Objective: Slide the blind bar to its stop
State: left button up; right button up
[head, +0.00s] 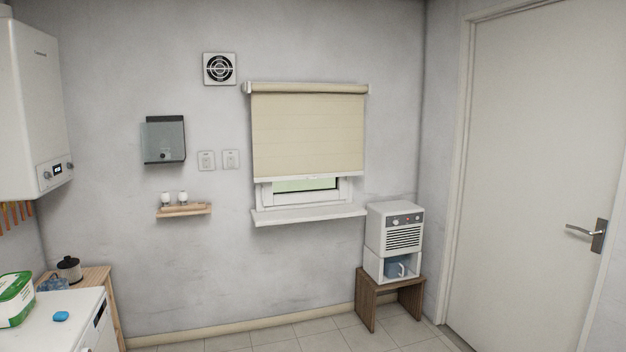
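A beige roller blind (307,132) hangs over a small window (304,191) on the back wall. It is pulled most of the way down. Its pale bottom bar (307,179) hangs level above the white sill (309,215). A strip of window frame and greenish glass shows below the bar. The roller (307,88) runs along the top between two end brackets. Neither of my grippers is in the head view, and nothing touches the bar.
A white appliance (402,229) stands on a brown stool (390,292) right of the window. A small wooden shelf (184,211) juts from the wall to the left. Tiled floor below the window is clear.

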aim_at(310, 167)
jog(key=i+j, duration=0.1)
jog(key=i, duration=0.45)
jog(key=i+z, duration=0.15)
jog(key=i, duration=0.4)
jog(key=i+j, duration=0.2)
jog(key=i, duration=0.3)
jog(key=i+j+z, duration=0.15)
jog(key=i, duration=0.4)
jog(key=i+j, duration=0.2)
jog(key=i, duration=0.35)
jog(key=i+j+z, duration=0.15)
jog(key=i, duration=0.35)
jog(key=j, duration=0.1)
